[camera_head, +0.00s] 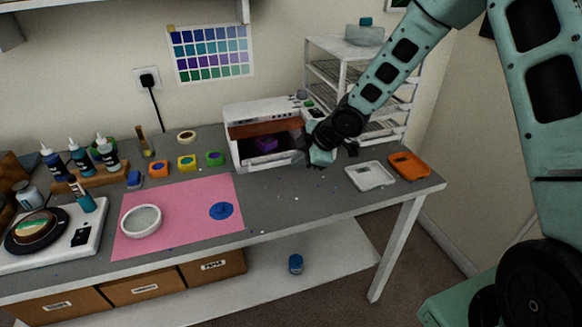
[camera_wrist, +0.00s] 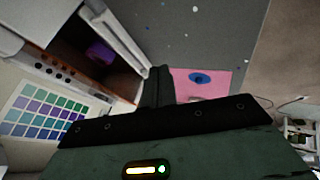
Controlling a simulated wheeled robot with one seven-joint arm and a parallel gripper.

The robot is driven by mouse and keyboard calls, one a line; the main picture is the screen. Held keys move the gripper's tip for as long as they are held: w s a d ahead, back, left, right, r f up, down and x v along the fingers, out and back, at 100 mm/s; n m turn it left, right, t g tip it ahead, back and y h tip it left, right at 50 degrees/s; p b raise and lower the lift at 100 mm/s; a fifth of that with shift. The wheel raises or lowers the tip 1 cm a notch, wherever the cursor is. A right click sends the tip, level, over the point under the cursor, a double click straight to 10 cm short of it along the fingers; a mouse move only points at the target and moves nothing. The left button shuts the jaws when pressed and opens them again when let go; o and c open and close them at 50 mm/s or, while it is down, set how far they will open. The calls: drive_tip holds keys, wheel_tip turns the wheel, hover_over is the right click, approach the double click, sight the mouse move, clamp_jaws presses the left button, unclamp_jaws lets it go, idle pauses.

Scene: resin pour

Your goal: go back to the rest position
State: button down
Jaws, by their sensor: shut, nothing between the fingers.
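My gripper (camera_head: 321,157) is shut and empty. In the head view it is at the right front corner of a white oven-like box (camera_head: 239,115) on the grey table (camera_head: 290,208). The box's front is open, and a purple block (camera_head: 266,144) sits inside it. In the wrist view the dark finger (camera_wrist: 157,88) points up the picture, beside the box's opening, and the purple block (camera_wrist: 99,52) shows dimly inside. I cannot tell whether the gripper touches the box.
A white wire rack (camera_head: 355,50) stands behind my arm. A white tray (camera_head: 370,176) and an orange tray (camera_head: 409,166) lie at the table's right end. A pink mat (camera_head: 180,230) bears a white round dish (camera_head: 141,221). The table between mat and trays is mostly clear.

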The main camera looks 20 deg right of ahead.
drive_tip(key=s+a+r+m+g+h, duration=0.1)
drive_tip(key=s+a+r+m+g, duration=0.1)
drive_tip(key=s, duration=0.9)
drive_tip(key=s+a+r+m+g+h+b, duration=0.1)
drive_tip(key=s+a+r+m+g, duration=0.1)
drive_tip(key=s, duration=1)
drive_tip(key=s+a+r+m+g+h, duration=0.1)
drive_tip(key=s+a+r+m, duration=0.3)
drive_tip(key=s, duration=0.8)
wheel_tip(320, 180, up, 3)
drive_tip(key=shift+s+a+f+m+g+h+b, duration=0.1)
drive_tip(key=shift+s+a+m+g+h+b, duration=0.15)
drive_tip(key=shift+m+g+h, duration=0.2)
drive_tip(key=shift+w, duration=0.1)
